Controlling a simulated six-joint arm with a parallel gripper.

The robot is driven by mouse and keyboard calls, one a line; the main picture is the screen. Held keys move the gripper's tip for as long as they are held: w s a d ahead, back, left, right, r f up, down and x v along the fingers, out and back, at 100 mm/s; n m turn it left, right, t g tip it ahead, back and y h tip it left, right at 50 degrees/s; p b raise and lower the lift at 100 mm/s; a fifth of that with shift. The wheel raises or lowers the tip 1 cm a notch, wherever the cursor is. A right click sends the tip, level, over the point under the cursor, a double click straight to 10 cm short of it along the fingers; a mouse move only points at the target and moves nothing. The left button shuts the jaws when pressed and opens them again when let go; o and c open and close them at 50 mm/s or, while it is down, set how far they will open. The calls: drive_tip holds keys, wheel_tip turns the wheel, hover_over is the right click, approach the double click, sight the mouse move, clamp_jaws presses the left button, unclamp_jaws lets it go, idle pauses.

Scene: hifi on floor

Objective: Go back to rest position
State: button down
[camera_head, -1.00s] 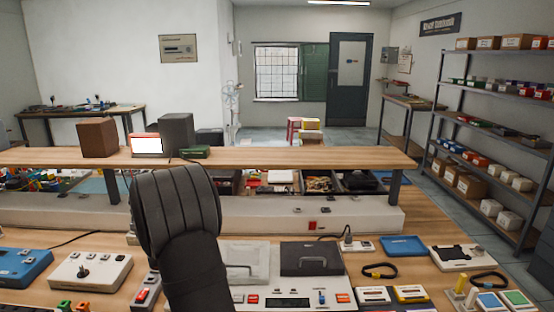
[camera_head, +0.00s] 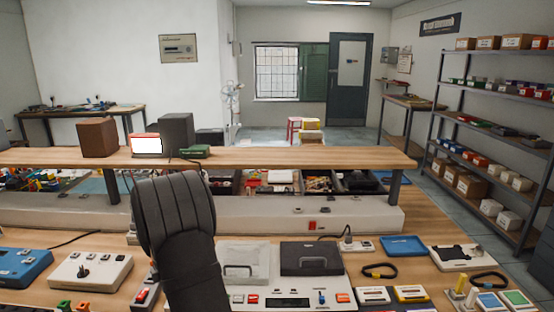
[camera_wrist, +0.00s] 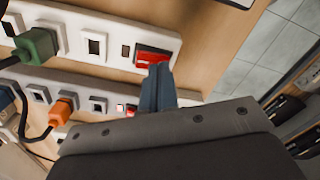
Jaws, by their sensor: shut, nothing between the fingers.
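In the wrist view my gripper (camera_wrist: 160,70) is shut and empty, its bluish fingers pressed together. The fingertips overlap the lower edge of a red rocker switch (camera_wrist: 153,56) on a white power strip (camera_wrist: 112,40); I cannot tell whether they touch it. In the head view my dark arm rises from the bottom edge in front of the workbench (camera_head: 415,222), and the gripper itself is hidden behind it.
A green plug (camera_wrist: 38,45) and an orange plug (camera_wrist: 62,108) with cords sit in the strips. A raised wooden shelf (camera_head: 300,154) spans the bench. A console with a dark-lidded box (camera_head: 311,259) stands right of my arm, a white joystick box (camera_head: 90,271) left.

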drive_tip(key=shift+f, duration=0.45)
drive_tip(key=shift+r, duration=0.1)
wheel_tip(320, 180, up, 6)
drive_tip(key=shift+r, duration=0.15)
wheel_tip(320, 180, down, 7)
drive_tip(key=d+r+m+y, duration=0.1)
drive_tip(key=d+r, duration=0.2)
drive_tip(key=r, duration=0.5)
drive_tip(key=w+d+r+m+y, duration=0.1)
drive_tip(key=d+r, duration=0.3)
drive_tip(key=r, duration=0.4)
drive_tip(key=d+r+m+y, duration=0.1)
drive_tip(key=d+r+m, duration=0.2)
drive_tip(key=r, duration=0.6)
drive_tip(key=shift+w+d+y, duration=0.25)
drive_tip(key=shift+d+y, duration=0.15)
drive_tip(key=shift+d, duration=0.05)
